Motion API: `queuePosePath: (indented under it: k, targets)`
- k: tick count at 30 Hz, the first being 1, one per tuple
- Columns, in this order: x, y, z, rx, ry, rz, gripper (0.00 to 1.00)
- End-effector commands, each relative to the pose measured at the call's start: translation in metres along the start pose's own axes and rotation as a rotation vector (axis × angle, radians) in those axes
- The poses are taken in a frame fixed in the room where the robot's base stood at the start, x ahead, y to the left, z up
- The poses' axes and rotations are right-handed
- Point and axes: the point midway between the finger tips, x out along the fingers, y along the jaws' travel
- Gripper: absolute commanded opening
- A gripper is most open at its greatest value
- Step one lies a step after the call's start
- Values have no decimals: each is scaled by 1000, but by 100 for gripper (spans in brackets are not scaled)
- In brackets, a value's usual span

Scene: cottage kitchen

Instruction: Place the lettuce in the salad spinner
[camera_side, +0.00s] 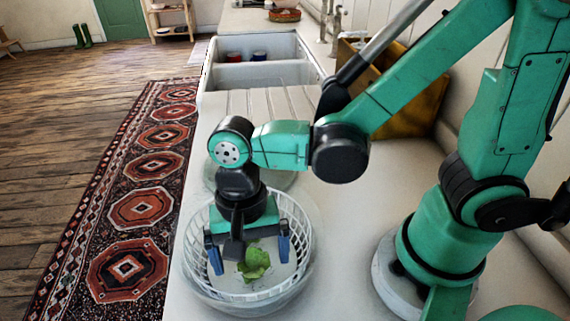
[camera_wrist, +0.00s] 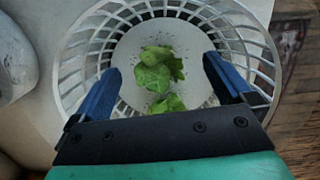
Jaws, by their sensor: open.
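The green lettuce (camera_side: 254,262) lies on the floor of the white basket of the salad spinner (camera_side: 303,236), which sits in a clear bowl on the counter. In the wrist view the lettuce (camera_wrist: 158,72) shows as leafy pieces near the middle of the spinner basket (camera_wrist: 84,48). My gripper (camera_side: 249,262) is over the basket, pointing down, with its blue fingers spread wide. In the wrist view my gripper (camera_wrist: 162,88) is empty, the lettuce showing below and between the fingers without visible contact. The lower part of the lettuce is partly hidden by the gripper body.
A second clear round piece (camera_side: 275,181) stands behind the spinner, partly hidden by my arm. A white double sink (camera_side: 262,75) lies farther back. A wooden crate (camera_side: 412,108) stands against the wall. The counter (camera_side: 345,225) right of the spinner is clear.

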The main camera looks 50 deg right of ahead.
Motion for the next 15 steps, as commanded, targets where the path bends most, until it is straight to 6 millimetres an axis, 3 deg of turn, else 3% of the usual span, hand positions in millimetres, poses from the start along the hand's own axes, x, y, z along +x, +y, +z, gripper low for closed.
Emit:
queuePosePath:
  k: [15]
  targets:
    - [-80,1,0,1,0,0,100]
